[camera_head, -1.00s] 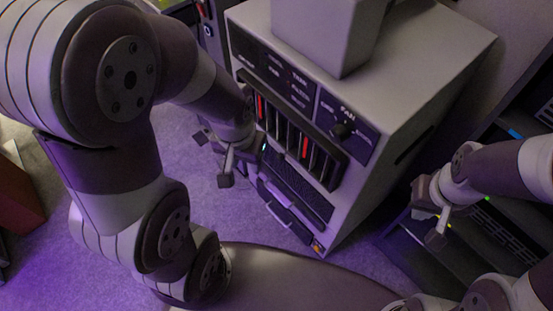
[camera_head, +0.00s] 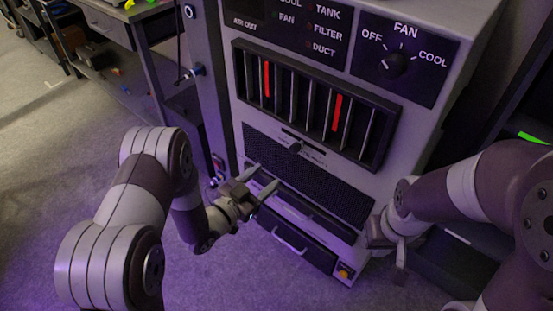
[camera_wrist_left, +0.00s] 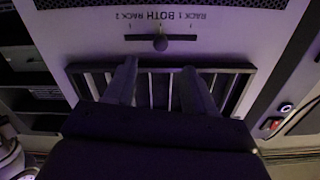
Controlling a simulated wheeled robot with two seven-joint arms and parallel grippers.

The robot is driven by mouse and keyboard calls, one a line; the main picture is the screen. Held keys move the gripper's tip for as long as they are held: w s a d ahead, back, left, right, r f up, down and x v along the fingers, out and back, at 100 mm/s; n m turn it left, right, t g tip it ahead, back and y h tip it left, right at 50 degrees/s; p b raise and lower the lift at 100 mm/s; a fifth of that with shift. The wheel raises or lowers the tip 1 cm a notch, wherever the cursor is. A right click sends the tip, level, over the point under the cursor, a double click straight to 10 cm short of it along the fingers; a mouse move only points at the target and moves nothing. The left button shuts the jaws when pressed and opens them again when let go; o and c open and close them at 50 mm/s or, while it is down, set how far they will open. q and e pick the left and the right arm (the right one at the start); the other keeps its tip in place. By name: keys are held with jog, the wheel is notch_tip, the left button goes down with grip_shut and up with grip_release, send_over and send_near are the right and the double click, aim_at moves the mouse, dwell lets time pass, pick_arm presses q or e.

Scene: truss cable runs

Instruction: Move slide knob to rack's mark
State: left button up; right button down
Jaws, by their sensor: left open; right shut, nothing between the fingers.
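The slide knob (camera_head: 296,147) is a small dark knob on a horizontal slot below the cabinet's vent rack. In the left wrist view the knob (camera_wrist_left: 160,42) appears upside down, at the slot's middle by the BOTH mark. There the RACK 2 mark (camera_wrist_left: 132,16) is at left and the RACK 1 mark (camera_wrist_left: 187,16) at right. My left gripper (camera_head: 267,176) is open and empty, its fingers pointing at the cabinet front, below and left of the knob, apart from it. My right gripper (camera_head: 396,258) is shut and empty near the cabinet's lower right side.
The FAN dial (camera_head: 394,65) is at upper right on the cabinet. The vent rack (camera_head: 384,143) with red strips juts out above the slot. A mesh panel (camera_head: 320,185) and a handle (camera_head: 289,241) are below. A workbench (camera_head: 140,40) stands at left; the floor (camera_head: 60,140) there is clear.

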aim_at(292, 151)
pick_arm(q)
jog(key=x, duration=0.4)
jog(key=b+x, duration=0.1)
jog(key=x, duration=0.8)
jog(key=shift+r, duration=0.35)
grip_shut()
jog(key=s+d, duration=0.1)
jog(key=d, duration=0.1)
jog(key=s+d, duration=0.2)
jog(key=shift+s+d, duration=0.2)
jog(key=shift+d, duration=0.05)
jog(key=shift+s+d, duration=0.2)
jog(key=shift+d, duration=0.1)
jog(key=shift+f, duration=0.1)
